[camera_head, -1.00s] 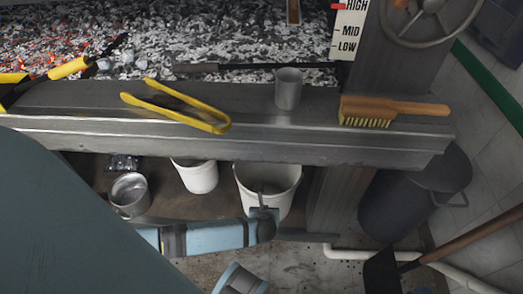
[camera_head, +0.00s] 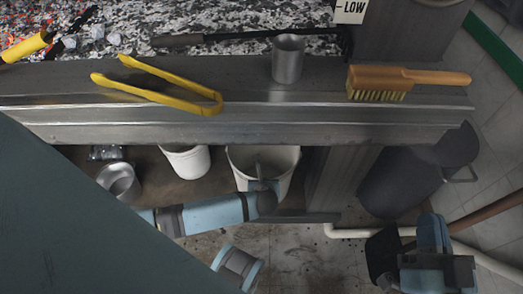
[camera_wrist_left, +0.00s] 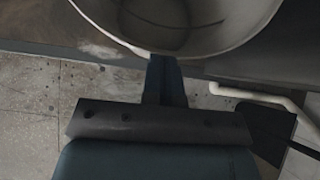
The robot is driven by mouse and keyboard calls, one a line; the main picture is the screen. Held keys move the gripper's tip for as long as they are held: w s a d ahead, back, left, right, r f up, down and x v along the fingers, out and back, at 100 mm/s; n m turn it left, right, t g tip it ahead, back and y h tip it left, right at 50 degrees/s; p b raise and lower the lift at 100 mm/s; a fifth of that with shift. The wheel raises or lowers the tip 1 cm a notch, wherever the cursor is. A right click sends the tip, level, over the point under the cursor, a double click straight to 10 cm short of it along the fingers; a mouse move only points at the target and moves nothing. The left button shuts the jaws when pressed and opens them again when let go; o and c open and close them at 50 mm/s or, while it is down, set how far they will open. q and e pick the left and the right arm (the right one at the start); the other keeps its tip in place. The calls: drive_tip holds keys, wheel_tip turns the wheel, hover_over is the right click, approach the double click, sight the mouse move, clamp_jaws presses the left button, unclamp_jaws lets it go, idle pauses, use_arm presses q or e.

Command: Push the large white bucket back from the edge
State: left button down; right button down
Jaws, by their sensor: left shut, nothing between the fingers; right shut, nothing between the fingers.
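The large white bucket (camera_head: 240,164) stands on the lower shelf under the grill ledge, near the shelf's front edge. Its upper back is hidden by the ledge. My left gripper (camera_head: 257,171) is shut, with its fingers overlapping the bucket's front in the head view. In the left wrist view the shut fingers (camera_wrist_left: 165,72) end at the near side of the bucket (camera_wrist_left: 125,25); I cannot tell for certain whether they touch it. My right gripper (camera_head: 386,283) is low at the right, near the shovel, away from the bucket, and looks shut and empty.
A smaller white bucket (camera_head: 187,163) and a metal pot (camera_head: 119,181) share the shelf to the left. A post (camera_head: 342,180) borders it on the right. A dark bin (camera_head: 400,182), white pipe (camera_head: 350,232) and shovel (camera_head: 380,252) are further right.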

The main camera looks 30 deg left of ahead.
drive_tip(key=shift+s, duration=0.1)
